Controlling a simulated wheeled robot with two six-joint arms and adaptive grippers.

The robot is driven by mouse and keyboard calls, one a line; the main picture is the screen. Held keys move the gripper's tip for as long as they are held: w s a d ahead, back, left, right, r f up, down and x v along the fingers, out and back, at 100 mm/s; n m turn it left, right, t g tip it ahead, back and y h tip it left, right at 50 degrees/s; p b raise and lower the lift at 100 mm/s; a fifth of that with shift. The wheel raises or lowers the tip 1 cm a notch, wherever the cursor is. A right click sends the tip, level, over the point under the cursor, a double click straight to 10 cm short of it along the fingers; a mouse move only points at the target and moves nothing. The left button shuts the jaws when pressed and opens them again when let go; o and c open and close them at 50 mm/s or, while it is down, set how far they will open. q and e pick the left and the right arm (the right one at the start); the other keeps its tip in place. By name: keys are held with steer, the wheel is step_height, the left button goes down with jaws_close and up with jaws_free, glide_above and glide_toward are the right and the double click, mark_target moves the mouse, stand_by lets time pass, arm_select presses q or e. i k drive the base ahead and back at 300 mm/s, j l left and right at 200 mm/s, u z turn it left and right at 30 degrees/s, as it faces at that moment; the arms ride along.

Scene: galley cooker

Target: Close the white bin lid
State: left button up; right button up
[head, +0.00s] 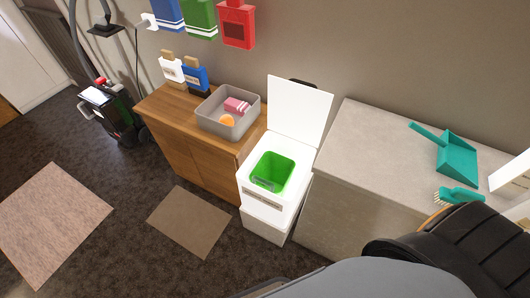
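The white bin (265,223) stands on the floor between a wooden cabinet and a grey counter. Its white lid (300,108) is raised, standing up at the back of the bin near the wall. The top opening shows a bright green liner (272,170) with a grey object in it that I cannot make out clearly. A label strip is on the bin's front. Neither my left nor my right gripper can be made out in the head view, so their distance from the lid is not shown.
The wooden cabinet (190,148) left of the bin holds a grey tray (228,128) and two bottles. The grey counter (345,190) to the right holds a teal dustpan (456,158) and brush (459,196). A brown mat (189,221) lies on the floor left of the bin.

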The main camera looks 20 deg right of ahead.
mark_target(298, 110)
steer(key=z, duration=0.85)
